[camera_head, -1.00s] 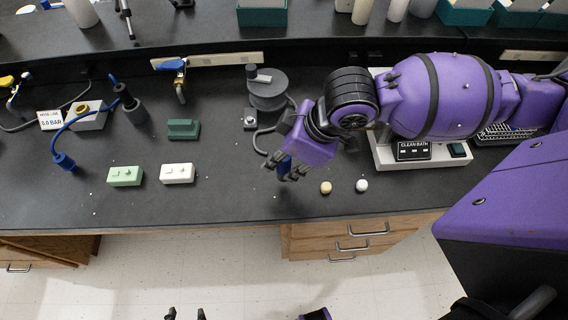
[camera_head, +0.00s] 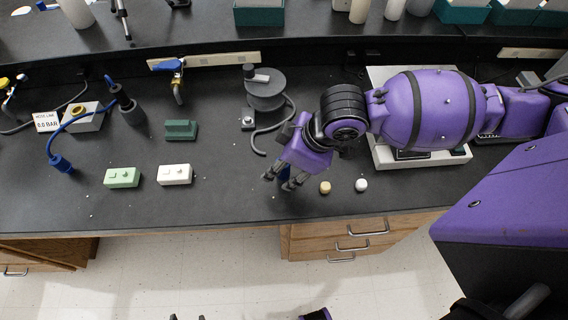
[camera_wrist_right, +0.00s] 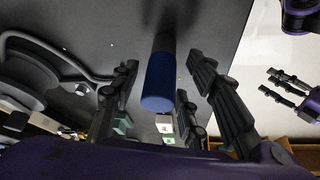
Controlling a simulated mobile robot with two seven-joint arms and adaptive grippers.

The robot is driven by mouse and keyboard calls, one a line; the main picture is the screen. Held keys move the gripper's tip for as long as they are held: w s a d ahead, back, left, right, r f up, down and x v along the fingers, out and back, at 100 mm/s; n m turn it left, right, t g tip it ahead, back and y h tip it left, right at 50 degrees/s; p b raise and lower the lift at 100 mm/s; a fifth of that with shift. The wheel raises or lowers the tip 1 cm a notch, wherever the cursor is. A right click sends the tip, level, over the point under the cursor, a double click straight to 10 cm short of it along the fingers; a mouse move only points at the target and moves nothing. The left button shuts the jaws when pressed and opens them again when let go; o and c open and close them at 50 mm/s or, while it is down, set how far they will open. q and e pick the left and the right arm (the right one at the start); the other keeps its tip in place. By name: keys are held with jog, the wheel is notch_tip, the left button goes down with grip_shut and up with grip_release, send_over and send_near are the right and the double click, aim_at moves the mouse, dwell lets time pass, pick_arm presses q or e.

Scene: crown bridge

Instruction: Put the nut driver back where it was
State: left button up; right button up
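The nut driver shows a blue cylindrical handle (camera_wrist_right: 158,82) with a dark shaft in the right wrist view. In the head view only a little of the blue handle (camera_head: 285,172) shows behind my right gripper's fingers. My right gripper (camera_head: 278,182) is over the front middle of the bench. Its fingers (camera_wrist_right: 162,65) are spread to either side of the handle, with gaps visible, so it looks open around it. I cannot tell whether the driver touches the bench. My left gripper (camera_wrist_right: 286,92) is empty with fingers apart; only its tips (camera_head: 187,317) show at the head view's bottom edge.
A tan knob (camera_head: 325,187) and a white knob (camera_head: 361,185) lie right of my right gripper. A grey round stand (camera_head: 265,92) with a cable is behind it. Green (camera_head: 122,177) and white (camera_head: 175,174) blocks sit left. The bench front between is clear.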

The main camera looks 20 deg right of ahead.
pick_arm(q)
jog(key=shift+r+p, duration=0.9)
pick_arm(e)
jog(key=v, duration=1.2)
jog(key=shift+r, duration=0.15)
pick_arm(q)
jog(key=shift+w, duration=0.3)
jog(key=shift+w+r, duration=0.2)
jog(key=shift+w, duration=0.2)
jog(key=shift+s, duration=0.25)
